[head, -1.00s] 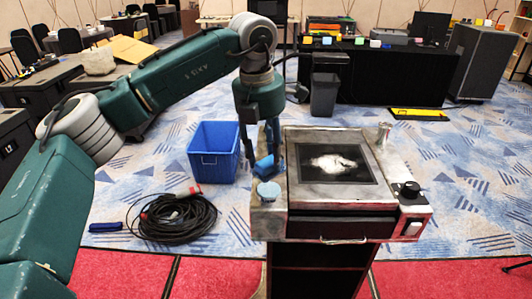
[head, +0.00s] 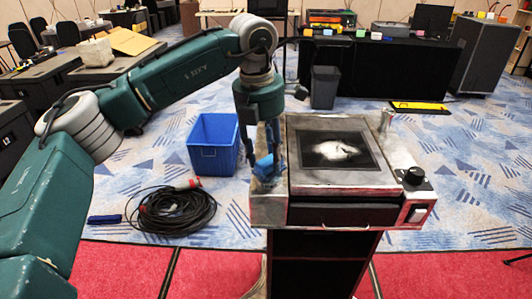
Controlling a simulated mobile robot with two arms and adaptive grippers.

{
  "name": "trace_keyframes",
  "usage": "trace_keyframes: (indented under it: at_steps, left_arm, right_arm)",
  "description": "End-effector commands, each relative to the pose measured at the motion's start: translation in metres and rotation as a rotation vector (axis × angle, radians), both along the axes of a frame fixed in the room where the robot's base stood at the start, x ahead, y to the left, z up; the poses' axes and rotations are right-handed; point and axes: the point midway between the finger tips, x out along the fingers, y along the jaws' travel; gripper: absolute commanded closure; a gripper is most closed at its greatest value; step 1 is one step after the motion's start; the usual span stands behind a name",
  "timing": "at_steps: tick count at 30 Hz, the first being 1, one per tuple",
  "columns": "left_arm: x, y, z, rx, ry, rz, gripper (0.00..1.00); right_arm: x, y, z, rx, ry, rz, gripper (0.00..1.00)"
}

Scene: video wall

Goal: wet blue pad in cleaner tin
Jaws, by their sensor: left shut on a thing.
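My left gripper (head: 267,158) is shut on a blue pad (head: 264,168) at the left end of a metal-topped stand (head: 300,186). The pad is low, over the spot on the stand's left ledge where the round cleaner tin sits. The pad and fingers cover the tin almost fully, so I cannot tell whether the pad touches what is inside. A dark screen (head: 365,161) with a white smear is set in the stand's top, to the right of the gripper. My right gripper is not in view.
A blue bin (head: 213,147) and a coiled black cable (head: 172,212) are on the carpet to the left. A black knob (head: 414,176) and a small upright fitting (head: 385,122) are on the stand's right side. A black-draped table (head: 390,72) stands behind.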

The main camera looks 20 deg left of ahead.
Motion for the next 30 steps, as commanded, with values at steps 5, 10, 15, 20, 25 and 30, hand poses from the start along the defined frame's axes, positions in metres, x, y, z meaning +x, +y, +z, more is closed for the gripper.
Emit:
trace_keyframes:
  at_steps: [5,10,15,20,25,30]
  left_arm:
    - [0.0000,-0.0001,-0.0001,0.000,0.000,0.000,0.81]
    - [0.0000,-0.0001,-0.0017,0.000,0.000,0.000,0.81]
    - [0.0000,-0.0001,-0.0039,0.000,0.000,0.000,0.81]
    - [0.0000,-0.0001,-0.0058,0.000,0.000,0.000,0.81]
    - [0.0000,0.0000,-0.0080,0.000,0.000,0.000,0.81]
    - [0.0001,-0.0001,-0.0095,0.000,0.000,0.000,0.81]
  right_arm:
    - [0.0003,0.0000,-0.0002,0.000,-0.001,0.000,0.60]
    - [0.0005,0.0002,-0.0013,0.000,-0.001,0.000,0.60]
    - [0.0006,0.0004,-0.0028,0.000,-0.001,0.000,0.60]
    - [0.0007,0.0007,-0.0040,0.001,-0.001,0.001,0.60]
    - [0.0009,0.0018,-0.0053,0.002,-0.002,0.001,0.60]
    - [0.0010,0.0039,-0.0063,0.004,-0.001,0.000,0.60]
